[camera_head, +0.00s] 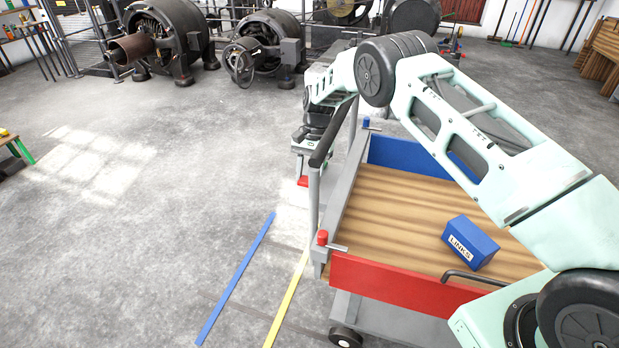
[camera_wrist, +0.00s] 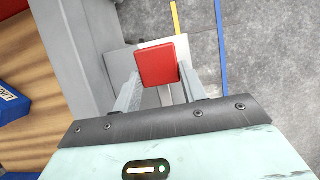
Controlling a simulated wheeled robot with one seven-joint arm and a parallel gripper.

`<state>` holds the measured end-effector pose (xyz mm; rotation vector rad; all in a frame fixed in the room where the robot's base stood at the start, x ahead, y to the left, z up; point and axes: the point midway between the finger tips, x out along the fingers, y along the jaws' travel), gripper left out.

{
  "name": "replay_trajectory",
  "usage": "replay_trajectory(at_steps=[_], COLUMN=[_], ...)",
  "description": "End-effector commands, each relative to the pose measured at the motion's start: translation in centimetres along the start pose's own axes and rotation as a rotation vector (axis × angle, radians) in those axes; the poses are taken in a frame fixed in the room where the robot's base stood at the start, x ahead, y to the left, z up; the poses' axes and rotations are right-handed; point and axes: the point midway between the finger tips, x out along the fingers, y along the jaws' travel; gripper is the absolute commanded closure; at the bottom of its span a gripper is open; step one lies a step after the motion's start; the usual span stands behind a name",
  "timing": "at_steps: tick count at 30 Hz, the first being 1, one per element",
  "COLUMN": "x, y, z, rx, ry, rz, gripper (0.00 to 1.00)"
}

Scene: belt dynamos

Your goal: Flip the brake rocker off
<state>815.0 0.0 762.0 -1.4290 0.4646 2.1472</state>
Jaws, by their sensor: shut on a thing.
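The brake rocker appears to be the red block (camera_wrist: 158,63) on a pale plate at the cart's side, seen between my fingers in the wrist view. It also shows as a small red patch (camera_head: 303,181) beside the cart in the head view. My gripper (camera_head: 301,165) reaches down outside the cart's left side, with its fingers on both sides of the red block, shut on it. The rocker's tilt and any on or off marking cannot be made out.
The cart's wooden bed (camera_head: 390,225) carries a blue LINKS box (camera_head: 470,242). A dark handrail (camera_head: 332,133) runs along the cart's left side, close to my gripper. Blue tape (camera_head: 236,280) and yellow tape (camera_head: 287,300) mark the open floor. Dynamos (camera_head: 165,35) stand behind.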

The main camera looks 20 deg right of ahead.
Motion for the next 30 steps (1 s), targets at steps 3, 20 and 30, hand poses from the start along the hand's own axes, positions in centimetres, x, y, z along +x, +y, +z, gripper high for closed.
replay_trajectory(at_steps=[3, 20, 30], x=[0.0, -0.1, -5.1], y=[-0.1, 0.0, -0.1], z=[0.1, 0.1, -0.1], rx=[-0.001, -0.001, -0.001], ry=[-0.007, -0.003, 0.0], rz=[0.0, 0.0, -0.004], gripper=[0.99, 0.36, 0.36])
